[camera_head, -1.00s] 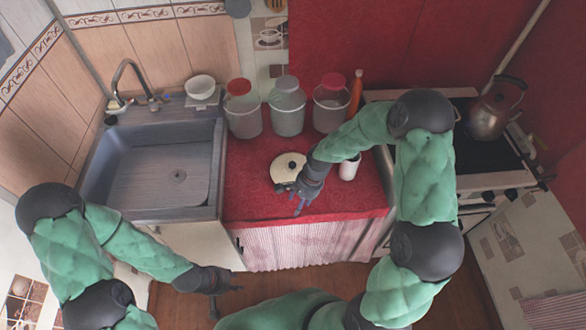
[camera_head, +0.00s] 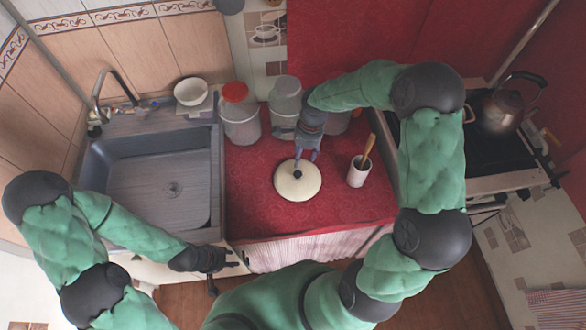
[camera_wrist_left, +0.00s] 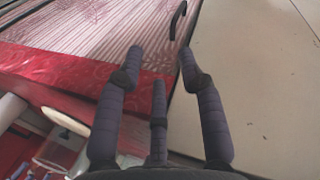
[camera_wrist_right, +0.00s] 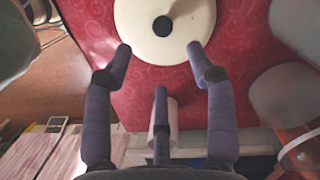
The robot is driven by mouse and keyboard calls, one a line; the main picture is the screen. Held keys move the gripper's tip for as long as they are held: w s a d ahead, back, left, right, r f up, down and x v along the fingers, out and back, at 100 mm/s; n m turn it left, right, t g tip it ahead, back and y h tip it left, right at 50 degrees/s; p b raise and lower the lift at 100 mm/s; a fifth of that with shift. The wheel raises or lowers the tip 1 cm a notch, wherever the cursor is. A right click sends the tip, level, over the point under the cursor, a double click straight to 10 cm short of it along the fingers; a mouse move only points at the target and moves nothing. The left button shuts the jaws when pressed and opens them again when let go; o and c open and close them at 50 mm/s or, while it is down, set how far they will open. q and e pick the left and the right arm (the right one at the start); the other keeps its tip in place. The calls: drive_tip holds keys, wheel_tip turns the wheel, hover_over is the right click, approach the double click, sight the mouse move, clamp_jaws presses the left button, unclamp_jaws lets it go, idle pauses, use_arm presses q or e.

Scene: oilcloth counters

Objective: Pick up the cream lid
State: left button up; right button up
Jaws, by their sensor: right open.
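The cream lid (camera_head: 298,184) is a round pale disc with a dark knob, lying on the red counter in the head view. In the right wrist view the lid (camera_wrist_right: 190,40) lies just beyond the fingertips, its dark knob between their lines. My right gripper (camera_head: 306,158) is open and empty, pointing at the lid from its far side, with fingertips near the knob. I cannot tell whether they touch the lid. My left gripper (camera_head: 236,257) hangs low by the cabinet front, away from the lid. Its fingers (camera_wrist_left: 160,65) are apart with nothing between them in the left wrist view.
A white cup with a wooden-handled utensil (camera_head: 358,174) stands right of the lid. Several jars, one red-lidded (camera_head: 239,115), stand behind it. A sink (camera_head: 160,160) is at left, a stove with a kettle (camera_head: 502,108) at right. The counter's left front is clear.

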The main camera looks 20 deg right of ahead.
sight(298, 173)
drive_tip(key=f, duration=0.2)
drive_tip(key=f+b, duration=0.1)
drive_tip(key=f, duration=0.1)
drive_tip(key=a+f, duration=0.1)
drive_tip(key=f, duration=0.1)
drive_tip(key=shift+s+f, duration=0.15)
drive_tip(key=shift+f, duration=0.2)
drive_tip(key=f, duration=0.2)
drive_tip(key=f+b, duration=0.1)
drive_tip(key=shift+w+a+f, duration=0.15)
drive_tip(key=shift+w+f, duration=0.05)
drive_tip(key=shift+f, duration=0.2)
clamp_jaws()
